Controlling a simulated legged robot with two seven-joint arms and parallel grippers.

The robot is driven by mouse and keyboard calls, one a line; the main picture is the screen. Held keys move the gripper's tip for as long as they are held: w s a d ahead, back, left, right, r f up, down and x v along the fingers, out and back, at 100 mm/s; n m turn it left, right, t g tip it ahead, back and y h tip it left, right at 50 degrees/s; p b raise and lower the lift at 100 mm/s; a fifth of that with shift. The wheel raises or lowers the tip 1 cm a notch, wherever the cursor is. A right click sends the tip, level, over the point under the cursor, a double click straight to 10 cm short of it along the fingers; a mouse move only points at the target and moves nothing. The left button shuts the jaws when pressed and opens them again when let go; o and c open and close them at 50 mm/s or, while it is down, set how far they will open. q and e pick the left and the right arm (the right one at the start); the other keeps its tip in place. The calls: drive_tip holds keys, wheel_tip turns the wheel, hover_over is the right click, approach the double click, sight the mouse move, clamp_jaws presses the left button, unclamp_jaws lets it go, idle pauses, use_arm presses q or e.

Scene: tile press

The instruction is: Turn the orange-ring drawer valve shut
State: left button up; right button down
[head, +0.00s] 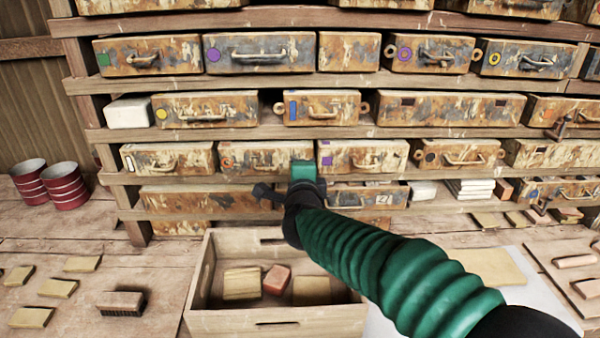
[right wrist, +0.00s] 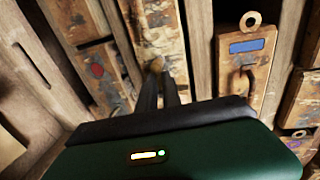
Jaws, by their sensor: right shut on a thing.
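The drawer with the orange ring mark (head: 238,156) is in the third row, left of centre in the head view. It has a pale bow handle; I see no separate valve on it. My right gripper (head: 302,172) is at the right end of this drawer, and its fingertips are hidden in the head view. In the right wrist view the fingers (right wrist: 163,92) are shut on a pale, worn piece, apparently the drawer's handle (right wrist: 155,65). The ring itself does not show there. My left gripper is not in view.
A purple-marked drawer (head: 362,157) is just right of my gripper, and a blue-marked drawer (head: 322,107) is above. A wooden crate (head: 270,322) with blocks stands below. Red cans (head: 64,186) stand at left; a brush (head: 121,303) and loose tiles lie on the bench.

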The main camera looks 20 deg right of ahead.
drive_tip(key=shift+d, duration=0.2)
drive_tip(key=c, duration=1.7)
unclamp_jaws()
drive_tip(key=shift+o, duration=0.8)
drive_tip(key=shift+d+f, duration=0.1)
drive_tip(key=shift+d, duration=0.05)
drive_tip(key=p+v, duration=0.2)
drive_tip(key=v, duration=1.5)
drive_tip(key=shift+f, duration=0.1)
